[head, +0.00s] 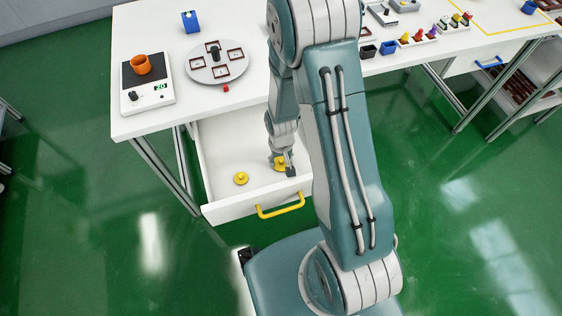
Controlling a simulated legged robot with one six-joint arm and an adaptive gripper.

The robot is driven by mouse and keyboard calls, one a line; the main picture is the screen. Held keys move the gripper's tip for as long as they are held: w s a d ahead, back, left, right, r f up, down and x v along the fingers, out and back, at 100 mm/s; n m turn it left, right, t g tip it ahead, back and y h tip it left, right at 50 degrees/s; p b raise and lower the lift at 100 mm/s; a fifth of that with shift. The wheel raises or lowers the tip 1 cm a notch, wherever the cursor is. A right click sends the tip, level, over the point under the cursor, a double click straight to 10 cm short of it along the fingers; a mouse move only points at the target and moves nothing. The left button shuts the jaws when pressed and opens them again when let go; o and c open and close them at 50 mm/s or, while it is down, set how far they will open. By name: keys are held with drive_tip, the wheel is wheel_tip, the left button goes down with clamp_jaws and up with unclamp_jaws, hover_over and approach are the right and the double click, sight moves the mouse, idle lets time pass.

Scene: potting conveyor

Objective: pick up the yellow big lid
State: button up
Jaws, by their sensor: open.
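Two yellow lids lie in the open white drawer (225,210). One yellow lid (241,178) is round with a small knob and lies in full view near the drawer's front. The other yellow lid (278,161) lies to its right and is partly hidden by my gripper (284,168). I cannot tell from this view which lid is the big one. My gripper points down into the drawer, open, with its fingers at the right lid. Whether they touch it is too small to tell.
The drawer has a yellow handle (281,206) in front. On the white table above stand a scale (148,97) with an orange ring (141,64), a round grey turntable (205,73) and a blue block (190,21). Small coloured parts (418,37) stand at the right.

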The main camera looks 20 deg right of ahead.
drive_tip(key=c, duration=0.8)
